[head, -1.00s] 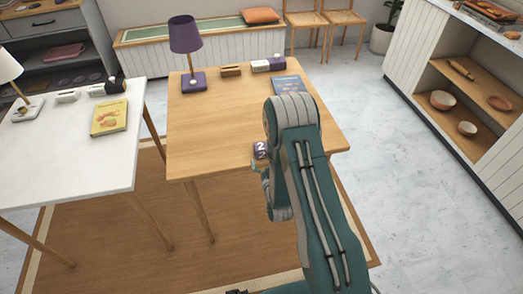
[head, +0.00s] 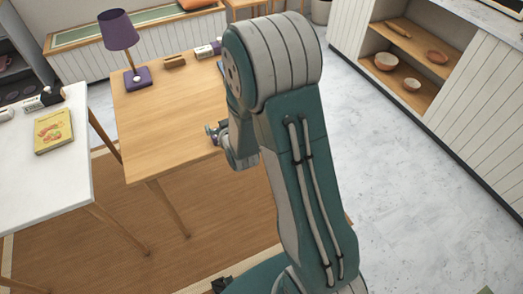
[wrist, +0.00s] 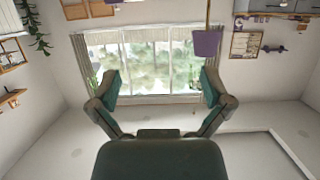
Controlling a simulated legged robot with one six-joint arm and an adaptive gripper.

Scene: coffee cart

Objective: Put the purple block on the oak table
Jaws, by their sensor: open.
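The oak table (head: 165,125) stands left of my arm in the head view, with its right part hidden behind the arm. My gripper (head: 212,132) is near the table's front edge, partly hidden by my own arm. In the wrist view my gripper (wrist: 162,88) is open, with two green fingers wide apart and nothing between them. I cannot make out the purple block clearly now. A small purple patch shows beside the gripper in the head view, but I cannot tell whether it is the block. No block shows in the wrist view.
A purple lamp (head: 119,32) and a brown block-like item (head: 174,61) stand on the oak table. A white table (head: 25,165) with a yellow book (head: 53,130) is at left. A shelf unit (head: 420,84) with bowls stands at right. Bare floor lies between.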

